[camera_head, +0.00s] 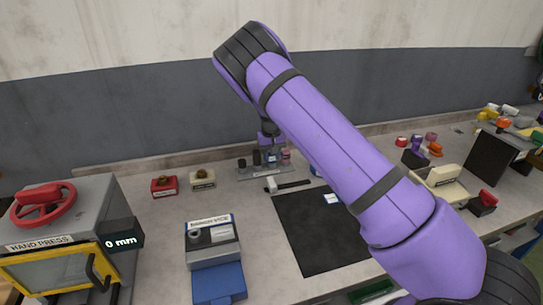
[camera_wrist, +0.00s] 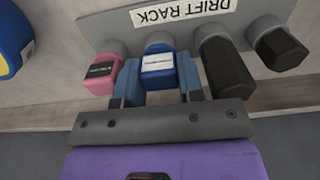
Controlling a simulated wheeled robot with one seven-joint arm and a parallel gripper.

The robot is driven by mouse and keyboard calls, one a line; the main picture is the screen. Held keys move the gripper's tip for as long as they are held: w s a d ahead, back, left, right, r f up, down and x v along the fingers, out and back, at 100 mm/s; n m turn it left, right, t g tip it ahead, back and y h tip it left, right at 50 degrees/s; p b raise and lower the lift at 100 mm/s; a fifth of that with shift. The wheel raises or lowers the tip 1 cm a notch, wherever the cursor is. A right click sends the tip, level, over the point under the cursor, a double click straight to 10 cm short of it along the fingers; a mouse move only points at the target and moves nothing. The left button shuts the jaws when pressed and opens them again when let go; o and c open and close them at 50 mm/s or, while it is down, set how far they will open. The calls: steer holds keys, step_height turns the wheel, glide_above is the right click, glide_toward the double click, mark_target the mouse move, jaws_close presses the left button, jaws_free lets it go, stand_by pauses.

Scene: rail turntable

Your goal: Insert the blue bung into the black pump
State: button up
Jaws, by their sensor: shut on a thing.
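My gripper (camera_wrist: 157,72) is shut on a blue block-like drift (camera_wrist: 158,62) with a white label, one finger on each side of it. The drift is in line with a grey round seat of the drift rack (camera_wrist: 110,28); I cannot tell whether it is still seated. In the head view my gripper (camera_head: 269,143) is over the rack (camera_head: 262,172) at the back of the bench, partly hidden by my arm. I cannot pick out the blue bung or the black pump for certain in either view.
A pink drift (camera_wrist: 101,72) and two black drifts (camera_wrist: 228,70) (camera_wrist: 279,48) flank the held one closely. A hand press (camera_head: 65,235) stands at the left, near a blue and grey vice (camera_head: 212,255). A dark mat (camera_head: 310,235) lies mid-bench.

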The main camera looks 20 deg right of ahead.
steer(key=shift+r, duration=0.6)
stand_by(0.4)
steer(key=shift+r, duration=3.05)
steer(key=shift+r, duration=0.15)
steer(key=shift+r, duration=2.3)
